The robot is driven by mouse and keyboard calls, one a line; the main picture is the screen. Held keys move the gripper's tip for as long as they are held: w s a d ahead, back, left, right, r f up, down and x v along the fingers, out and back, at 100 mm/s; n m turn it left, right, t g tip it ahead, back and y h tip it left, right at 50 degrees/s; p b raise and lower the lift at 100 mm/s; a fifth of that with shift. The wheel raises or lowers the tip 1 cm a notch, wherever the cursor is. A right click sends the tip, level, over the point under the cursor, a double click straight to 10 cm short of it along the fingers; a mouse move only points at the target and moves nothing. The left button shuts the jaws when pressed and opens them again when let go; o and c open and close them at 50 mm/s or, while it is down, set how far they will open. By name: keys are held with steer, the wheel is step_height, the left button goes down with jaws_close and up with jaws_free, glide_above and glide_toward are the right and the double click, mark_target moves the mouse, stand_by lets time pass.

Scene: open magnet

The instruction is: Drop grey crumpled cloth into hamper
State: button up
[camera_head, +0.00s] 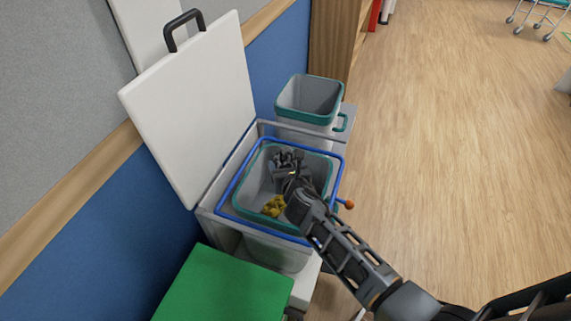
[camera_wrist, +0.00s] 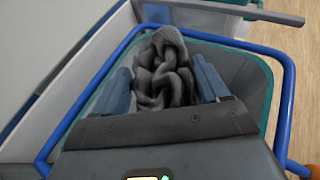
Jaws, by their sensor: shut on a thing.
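The grey crumpled cloth (camera_wrist: 162,72) is held between the two fingers of my gripper (camera_wrist: 165,88) in the wrist view. In the head view the cloth (camera_head: 288,158) shows dark at the tip of my gripper (camera_head: 290,168), over the mouth of the hamper. The hamper (camera_head: 238,195) is a pale bin with a teal rim inside a blue frame, its white lid (camera_head: 190,105) raised. A yellow crumpled item (camera_head: 274,207) lies inside it, below and left of my gripper. How high the cloth is above the hamper's bottom is hard to tell.
A second teal-rimmed bin (camera_head: 309,98) stands behind the hamper. A green box top (camera_head: 222,287) is in front of it. A blue and grey wall (camera_head: 80,215) runs along the left. An orange knob (camera_head: 349,204) sticks out at the frame's right. Wood floor (camera_head: 440,130) is open on the right.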

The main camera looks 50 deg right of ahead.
step_height(320, 180, down, 5)
steer(key=b, duration=0.4)
steer(key=shift+r, duration=0.2)
steer(key=o, duration=1)
steer(key=v, duration=0.8)
steer(key=shift+w+p, duration=0.1)
steer(key=shift+p, duration=0.25)
